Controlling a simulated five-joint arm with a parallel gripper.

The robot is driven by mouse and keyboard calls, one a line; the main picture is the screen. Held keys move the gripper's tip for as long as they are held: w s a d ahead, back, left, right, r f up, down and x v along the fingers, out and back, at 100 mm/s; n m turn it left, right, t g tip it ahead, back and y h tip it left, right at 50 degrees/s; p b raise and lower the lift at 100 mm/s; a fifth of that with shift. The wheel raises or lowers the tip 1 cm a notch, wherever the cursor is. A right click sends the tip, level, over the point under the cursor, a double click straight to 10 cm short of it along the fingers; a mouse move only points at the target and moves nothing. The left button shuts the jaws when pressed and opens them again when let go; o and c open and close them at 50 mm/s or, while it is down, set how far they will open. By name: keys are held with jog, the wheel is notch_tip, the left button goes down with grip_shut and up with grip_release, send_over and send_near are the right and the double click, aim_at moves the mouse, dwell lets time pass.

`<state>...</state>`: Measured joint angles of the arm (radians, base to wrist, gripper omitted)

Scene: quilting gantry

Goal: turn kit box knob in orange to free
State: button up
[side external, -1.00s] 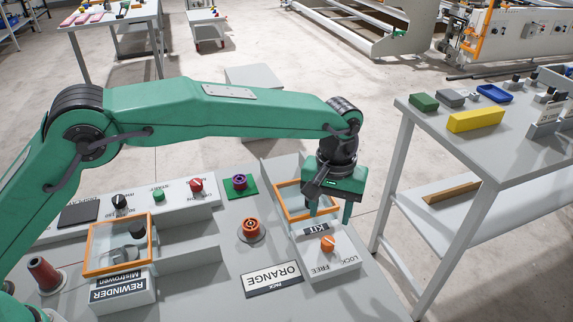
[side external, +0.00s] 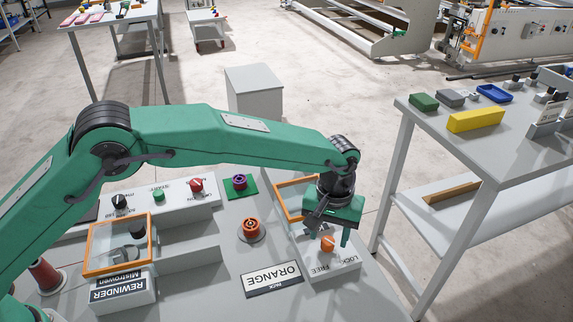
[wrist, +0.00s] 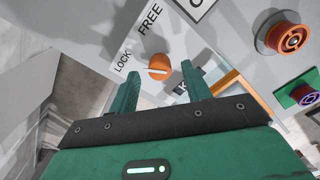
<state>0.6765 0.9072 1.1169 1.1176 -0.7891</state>
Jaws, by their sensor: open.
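The orange knob (side external: 328,243) sits on the front panel of the grey kit box (side external: 345,266), by the printed words LOCK and FREE. In the wrist view, the knob (wrist: 158,62) shows a pale line across its face; which end is the pointer I cannot tell. My gripper (side external: 327,234) is open and empty, pointing down over the kit box panel. In the wrist view, the knob appears just beyond and between the tips of my open gripper (wrist: 160,71). I see no contact. The KIT label (wrist: 181,88) is partly hidden by a finger.
An orange-framed clear cover (side external: 280,204) stands behind the knob. An ORANGE sign (side external: 272,280) lies left of the kit box. An orange-red spool (side external: 251,228) and a purple one on a green plate (side external: 240,186) stand further left.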

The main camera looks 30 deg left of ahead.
jog(key=shift+f, duration=0.75)
jog(key=c, duration=1)
jog(key=shift+m, duration=0.3)
jog(key=m, duration=0.5)
jog(key=shift+m, duration=0.4)
jog(key=m, duration=0.5)
jog(key=shift+m, duration=0.3)
